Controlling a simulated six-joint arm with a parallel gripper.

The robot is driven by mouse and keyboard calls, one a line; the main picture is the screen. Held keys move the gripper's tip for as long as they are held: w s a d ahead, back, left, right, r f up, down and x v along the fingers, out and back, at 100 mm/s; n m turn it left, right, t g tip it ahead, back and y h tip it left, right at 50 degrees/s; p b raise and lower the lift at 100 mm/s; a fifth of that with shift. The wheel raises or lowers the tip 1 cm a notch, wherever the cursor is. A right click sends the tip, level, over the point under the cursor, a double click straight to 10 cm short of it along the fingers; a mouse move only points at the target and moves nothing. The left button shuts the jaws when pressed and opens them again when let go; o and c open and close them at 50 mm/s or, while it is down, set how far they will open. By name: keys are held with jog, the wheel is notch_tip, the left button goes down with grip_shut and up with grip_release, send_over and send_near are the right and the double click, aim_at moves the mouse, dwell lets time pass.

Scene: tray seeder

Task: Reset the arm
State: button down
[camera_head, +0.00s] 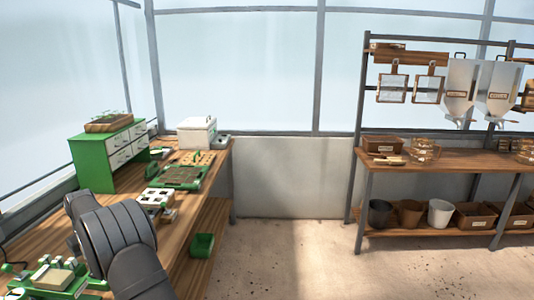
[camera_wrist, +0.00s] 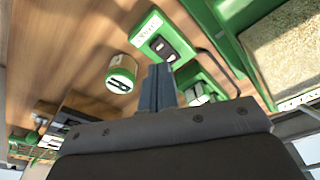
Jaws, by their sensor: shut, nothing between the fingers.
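My gripper (camera_wrist: 157,85) shows in the wrist view with its grey fingers together and nothing between them. It is over the wooden bench (camera_head: 50,232), near a green-and-white box with a dark panel (camera_wrist: 158,42) and a round green-and-white container (camera_wrist: 121,75). I cannot tell whether the fingers touch the box. In the head view my dark arm crosses the lower left, and the gripper itself does not show.
A green drawer cabinet (camera_head: 92,168), a green seed tray (camera_head: 178,177) and a white box (camera_head: 197,132) stand on the bench. A green bin (camera_head: 202,245) is on the lower shelf. A shelving rack (camera_head: 430,160) stands at the right. The floor between is clear.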

notch_tip(320, 180, down, 4)
jog(key=shift+f, duration=0.1)
dwell(0.4)
notch_tip(320, 180, up, 13)
jog(key=s+d+n, duration=0.1)
jog(key=n, duration=0.7)
jog(key=shift+s+r, duration=0.2)
jog(key=shift+s, duration=0.05)
dwell(0.8)
jog(key=c, duration=2.1)
grip_release()
